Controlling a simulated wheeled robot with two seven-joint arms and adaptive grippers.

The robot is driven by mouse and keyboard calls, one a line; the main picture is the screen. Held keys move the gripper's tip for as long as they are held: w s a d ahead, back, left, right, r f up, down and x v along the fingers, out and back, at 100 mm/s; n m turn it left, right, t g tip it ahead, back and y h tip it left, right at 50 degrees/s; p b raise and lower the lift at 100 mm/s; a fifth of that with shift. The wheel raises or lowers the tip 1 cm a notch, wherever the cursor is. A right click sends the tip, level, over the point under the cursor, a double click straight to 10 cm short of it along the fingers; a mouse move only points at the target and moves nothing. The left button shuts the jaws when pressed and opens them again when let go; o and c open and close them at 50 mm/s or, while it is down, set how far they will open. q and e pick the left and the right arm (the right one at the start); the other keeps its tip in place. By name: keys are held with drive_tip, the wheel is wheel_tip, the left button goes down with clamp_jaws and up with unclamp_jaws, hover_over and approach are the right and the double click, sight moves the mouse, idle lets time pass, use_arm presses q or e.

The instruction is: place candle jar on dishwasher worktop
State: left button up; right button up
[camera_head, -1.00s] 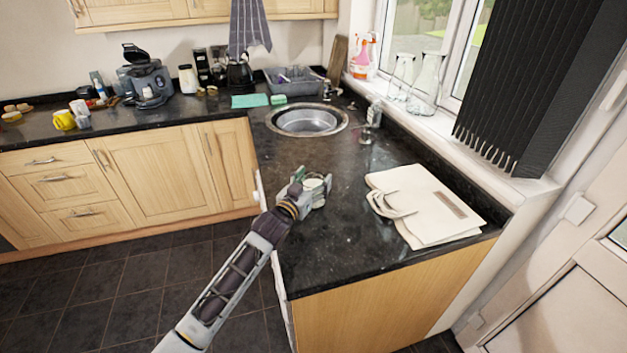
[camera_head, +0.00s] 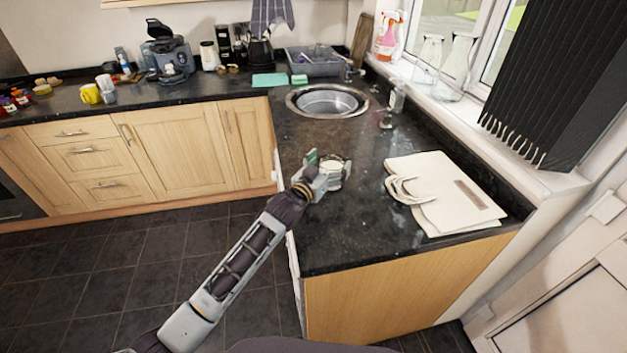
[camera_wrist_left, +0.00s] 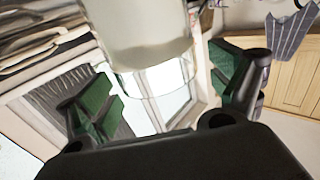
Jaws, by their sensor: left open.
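The candle jar (camera_head: 334,174) is clear glass with pale wax. It appears to stand on the black granite worktop (camera_head: 350,245), near its left edge and in front of the sink. My left gripper (camera_head: 322,170) is open at the jar's left side, low over the worktop. In the left wrist view the jar (camera_wrist_left: 140,40) fills the top middle, in front of the spread green-padded fingers (camera_wrist_left: 165,90). Gaps show between both pads and the glass. The jar's base is partly hidden by the gripper in the head view. My right gripper is out of view.
A cream bag (camera_head: 455,200) lies right of the jar. A round sink (camera_head: 327,101) and tap (camera_head: 397,97) are behind it. Glass bottles (camera_head: 455,68) stand on the windowsill. A dish rack (camera_head: 315,62) is at the back. The worktop's front is clear.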

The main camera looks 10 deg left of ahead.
use_arm(q)
drive_tip(key=shift+v, duration=5.4)
